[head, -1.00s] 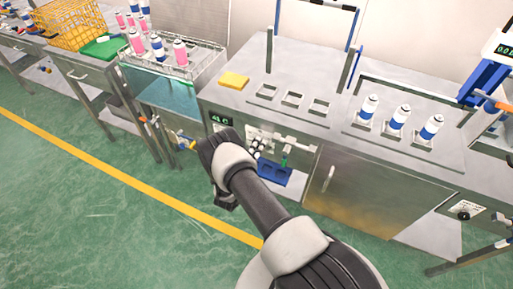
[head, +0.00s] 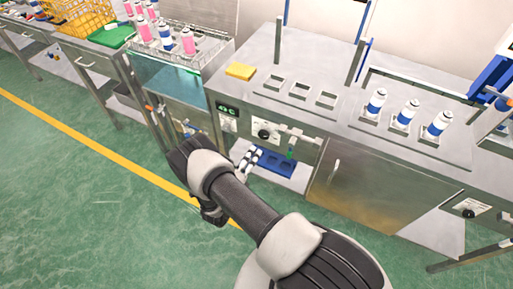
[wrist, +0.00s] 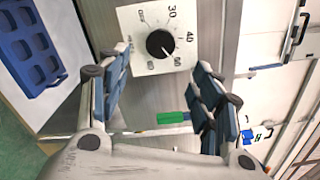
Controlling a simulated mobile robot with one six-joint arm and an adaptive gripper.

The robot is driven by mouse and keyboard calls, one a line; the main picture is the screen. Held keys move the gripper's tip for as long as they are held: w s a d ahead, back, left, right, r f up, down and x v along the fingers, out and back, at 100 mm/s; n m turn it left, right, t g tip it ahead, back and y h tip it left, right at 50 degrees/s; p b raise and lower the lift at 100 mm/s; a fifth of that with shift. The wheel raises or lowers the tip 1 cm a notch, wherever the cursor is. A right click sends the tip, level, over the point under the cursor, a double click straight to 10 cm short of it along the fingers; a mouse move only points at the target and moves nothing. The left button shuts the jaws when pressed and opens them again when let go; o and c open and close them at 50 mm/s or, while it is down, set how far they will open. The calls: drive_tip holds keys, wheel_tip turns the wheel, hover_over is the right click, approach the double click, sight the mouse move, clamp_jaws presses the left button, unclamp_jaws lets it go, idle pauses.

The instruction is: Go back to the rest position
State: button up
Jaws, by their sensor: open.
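My gripper (wrist: 160,65) is open and empty in the wrist view, with its two fingers spread apart. A white dial plate with a black knob (wrist: 160,43) shows beyond and between the fingertips. In the head view my arm reaches forward from the bottom right to the front of the steel bench (head: 370,180). My gripper is mostly hidden behind the wrist there, low over the green floor. The same knob (head: 264,132) shows on the bench front, clear of the arm.
A blue tray (head: 277,164) lies on a low shelf, right of the arm. Several white and blue cans (head: 408,112) stand in holders on the bench top. A yellow sponge (head: 240,71) lies at the bench's left. A wire rack (head: 185,55) holds pink and blue cans. Green floor is open at left.

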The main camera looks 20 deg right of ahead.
drive_tip(key=shift+v, duration=0.9)
